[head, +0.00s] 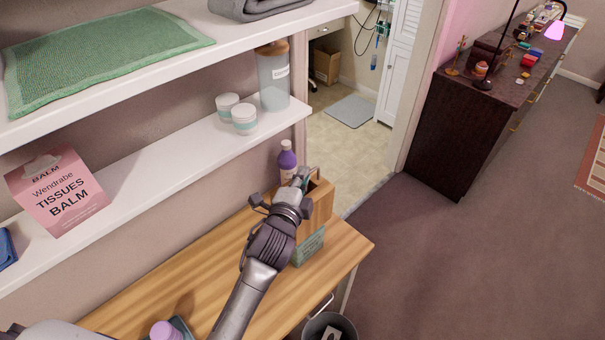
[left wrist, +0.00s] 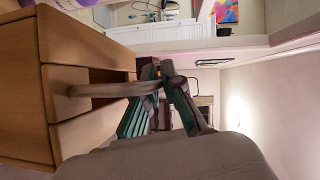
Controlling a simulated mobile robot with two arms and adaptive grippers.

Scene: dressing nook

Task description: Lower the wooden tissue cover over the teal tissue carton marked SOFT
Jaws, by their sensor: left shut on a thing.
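The wooden tissue cover (head: 322,200) is a light-brown box near the right end of the wooden dresser top. Its wall and slot fill the left of the left wrist view (left wrist: 85,45). My left gripper (head: 301,180) is shut on the cover at its top; a slim bar runs from the slot to the fingertips (left wrist: 165,85). The teal tissue carton (head: 309,246) stands on the dresser directly below the cover; only its lower part shows. The cover's lower edge overlaps the carton's top in the picture; I cannot tell whether it is around it. My right gripper is not in view.
A purple bottle (head: 287,160) stands just behind the cover. A white shelf (head: 150,165) above holds a pink tissue box (head: 58,190), two jars and a tall canister. A lilac-capped item (head: 165,331) is at the dresser's front. A bin (head: 330,326) stands below the right edge.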

